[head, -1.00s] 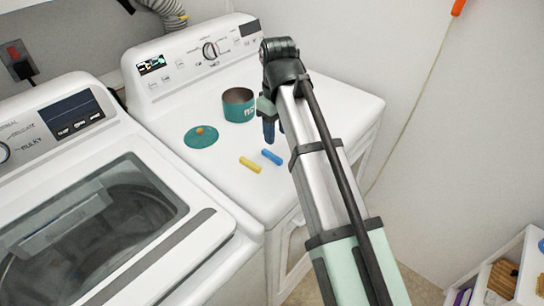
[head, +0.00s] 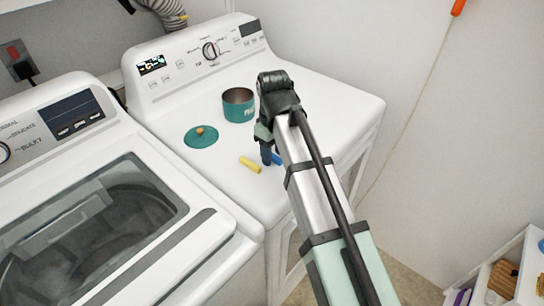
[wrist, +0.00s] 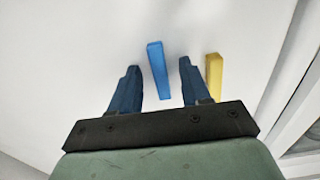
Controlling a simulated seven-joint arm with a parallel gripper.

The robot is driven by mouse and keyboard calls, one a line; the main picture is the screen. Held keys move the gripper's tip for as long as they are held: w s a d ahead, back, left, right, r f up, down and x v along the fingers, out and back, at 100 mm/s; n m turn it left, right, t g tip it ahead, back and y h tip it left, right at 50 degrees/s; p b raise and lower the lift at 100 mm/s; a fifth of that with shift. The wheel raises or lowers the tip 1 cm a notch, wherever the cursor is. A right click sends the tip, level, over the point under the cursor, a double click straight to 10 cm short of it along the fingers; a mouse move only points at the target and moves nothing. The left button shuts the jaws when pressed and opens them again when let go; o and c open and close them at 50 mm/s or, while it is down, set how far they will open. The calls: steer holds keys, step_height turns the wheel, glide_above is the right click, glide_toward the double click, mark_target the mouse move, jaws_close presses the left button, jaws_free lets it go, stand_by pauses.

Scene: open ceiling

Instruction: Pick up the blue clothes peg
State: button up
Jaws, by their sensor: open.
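The blue clothes peg (wrist: 158,72) lies on the white top of the dryer (head: 325,95). In the wrist view it shows between the two finger tips, pointing slightly askew along the fingers. In the head view the blue peg (head: 278,158) is partly hidden behind my gripper (head: 269,158). My gripper also shows in the wrist view (wrist: 160,70), open and empty, with its blue fingers spread on either side of the peg. I cannot tell exactly how high the fingers are above the surface.
A yellow peg (head: 250,164) lies left of the blue one; in the wrist view it is just right of the right finger. A teal pot (head: 239,112) and its teal lid (head: 201,137) stand farther back. A washer (head: 205,240) is at left.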

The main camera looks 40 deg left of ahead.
jaws_close()
stand_by(0.4)
steer(key=shift+r, duration=0.1)
